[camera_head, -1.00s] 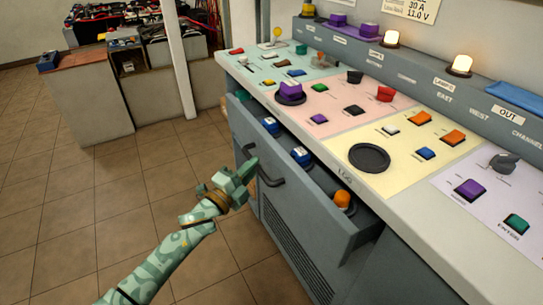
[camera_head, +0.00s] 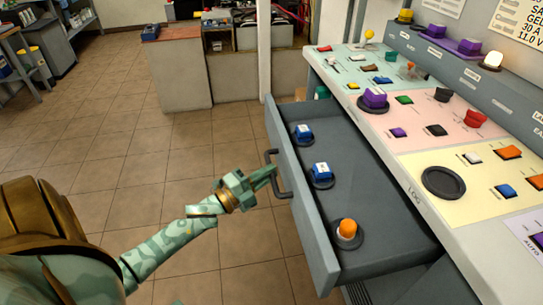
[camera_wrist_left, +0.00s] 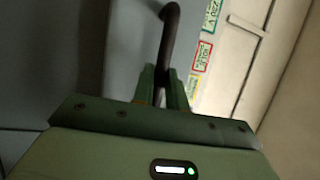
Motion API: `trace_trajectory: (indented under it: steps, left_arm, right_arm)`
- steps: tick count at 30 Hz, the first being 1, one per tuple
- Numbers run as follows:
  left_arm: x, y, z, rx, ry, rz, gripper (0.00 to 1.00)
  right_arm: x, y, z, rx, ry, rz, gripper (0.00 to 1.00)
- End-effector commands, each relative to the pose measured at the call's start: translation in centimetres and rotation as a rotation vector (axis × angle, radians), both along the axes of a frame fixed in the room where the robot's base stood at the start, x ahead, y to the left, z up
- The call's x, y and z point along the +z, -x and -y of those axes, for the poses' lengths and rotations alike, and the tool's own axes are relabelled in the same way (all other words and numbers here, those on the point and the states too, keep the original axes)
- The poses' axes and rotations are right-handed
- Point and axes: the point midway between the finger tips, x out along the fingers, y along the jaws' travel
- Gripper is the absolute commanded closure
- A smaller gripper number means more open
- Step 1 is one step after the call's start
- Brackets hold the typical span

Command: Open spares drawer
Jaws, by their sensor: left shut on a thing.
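The spares drawer (camera_head: 299,215) stands pulled well out of the grey console in the head view. Inside it sit two blue-topped pieces (camera_head: 304,132) and an orange-topped piece (camera_head: 347,229), each on a dark round base. The dark bar handle (camera_head: 280,178) is on the drawer's front. My left gripper (camera_head: 265,172) is at this handle, its fingers shut on it. In the left wrist view the handle (camera_wrist_left: 168,45) runs up from between the two green fingers (camera_wrist_left: 164,88). My right gripper is not in view.
The console top (camera_head: 415,195) carries coloured switches and a dark round disc (camera_head: 443,182). Tiled floor (camera_head: 130,150) lies open left of the drawer. A bench (camera_head: 180,75) stands at the back, and shelving (camera_head: 25,60) at the far left.

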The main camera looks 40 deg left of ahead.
Motion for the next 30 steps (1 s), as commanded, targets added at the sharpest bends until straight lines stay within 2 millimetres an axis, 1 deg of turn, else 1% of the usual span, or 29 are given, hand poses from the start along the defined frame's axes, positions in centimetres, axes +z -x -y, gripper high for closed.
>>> trace_trajectory:
  steps: [7, 8, 9, 10, 18, 20, 22, 26, 30]
  left_arm:
    - [-0.2, 0.0, 0.0, 0.0, -0.001, -0.004, 1.0]
    - [-0.2, 0.0, 0.0, 0.0, -0.001, -0.004, 0.8]
    - [-0.2, 0.0, 0.0, 0.0, 0.0, -0.004, 0.69]
    - [-0.2, 0.0, 0.0, 0.0, -0.001, -0.003, 0.64]
    - [-0.1, 0.0, 0.0, 0.0, -0.001, -0.002, 0.64]
    - [-0.1, 0.3, -0.1, 0.001, 0.0, -0.002, 0.64]
    - [-0.2, 1.0, -0.3, 0.001, 0.0, -0.003, 0.64]
    - [-0.6, 3.4, -0.9, 0.002, 0.0, -0.004, 0.64]
    - [-1.3, 7.2, -1.9, 0.002, 0.002, -0.007, 0.64]
  right_arm:
    - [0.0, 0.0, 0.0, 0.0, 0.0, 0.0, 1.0]
    - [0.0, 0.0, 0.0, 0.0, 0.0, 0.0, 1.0]
    - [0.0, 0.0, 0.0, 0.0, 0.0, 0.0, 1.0]
    - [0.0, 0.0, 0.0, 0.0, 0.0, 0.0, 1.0]
    - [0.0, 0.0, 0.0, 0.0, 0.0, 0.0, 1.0]
    - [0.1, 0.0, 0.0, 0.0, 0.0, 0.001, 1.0]
    - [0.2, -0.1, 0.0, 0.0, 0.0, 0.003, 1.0]
    - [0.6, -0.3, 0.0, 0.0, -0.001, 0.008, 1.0]
    - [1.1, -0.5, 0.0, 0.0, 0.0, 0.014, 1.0]
